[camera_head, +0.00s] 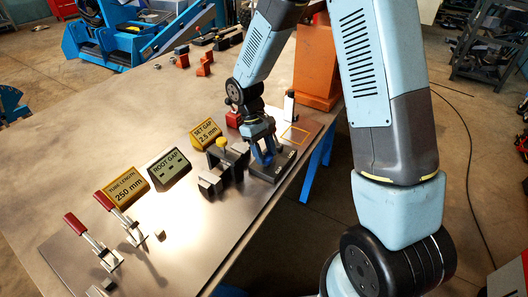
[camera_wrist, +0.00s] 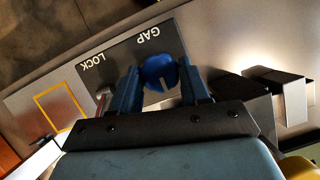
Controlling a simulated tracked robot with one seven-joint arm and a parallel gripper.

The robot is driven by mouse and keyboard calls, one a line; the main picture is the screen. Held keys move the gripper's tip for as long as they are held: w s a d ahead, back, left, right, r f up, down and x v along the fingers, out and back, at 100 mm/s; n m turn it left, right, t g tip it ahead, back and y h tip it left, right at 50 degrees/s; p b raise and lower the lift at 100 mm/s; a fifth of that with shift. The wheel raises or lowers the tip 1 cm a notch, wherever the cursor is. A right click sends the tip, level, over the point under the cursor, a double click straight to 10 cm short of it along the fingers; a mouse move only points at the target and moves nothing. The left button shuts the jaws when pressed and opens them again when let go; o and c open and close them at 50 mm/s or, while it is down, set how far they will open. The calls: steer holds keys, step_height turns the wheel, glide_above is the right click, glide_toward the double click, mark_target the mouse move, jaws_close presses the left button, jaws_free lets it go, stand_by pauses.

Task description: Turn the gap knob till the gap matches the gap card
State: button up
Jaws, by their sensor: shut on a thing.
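The blue gap knob (camera_wrist: 160,73) stands on a dark plate marked GAP and LOCK (camera_wrist: 135,50) in the wrist view. A pale pointer line on it points toward the lower edge of the picture. My gripper (camera_wrist: 160,88) is shut on the knob, one finger on each side. In the head view my gripper (camera_head: 263,150) reaches down to the plate and mostly hides the knob. The yellow gap card (camera_head: 206,134) reads SET GAP 2.5 mm. The dark ROOT GAP display (camera_head: 170,167) seems to show only dashes.
A yellow TUBE LENGTH 250 mm card (camera_head: 127,187) stands left of the display. Two red-handled toggle clamps (camera_head: 76,224) stand at the near left. Metal blocks (camera_head: 217,178) stand beside the plate. An orange outlined square (camera_head: 295,134) lies behind it. The left table surface is clear.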

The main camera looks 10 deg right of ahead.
steer(key=shift+w+d, duration=0.1)
steer(key=o, duration=1.1)
steer(key=shift+c, duration=0.2)
steer(key=v, duration=1.3)
steer(key=shift+w+r, duration=0.15)
steer(key=shift+r, duration=0.1)
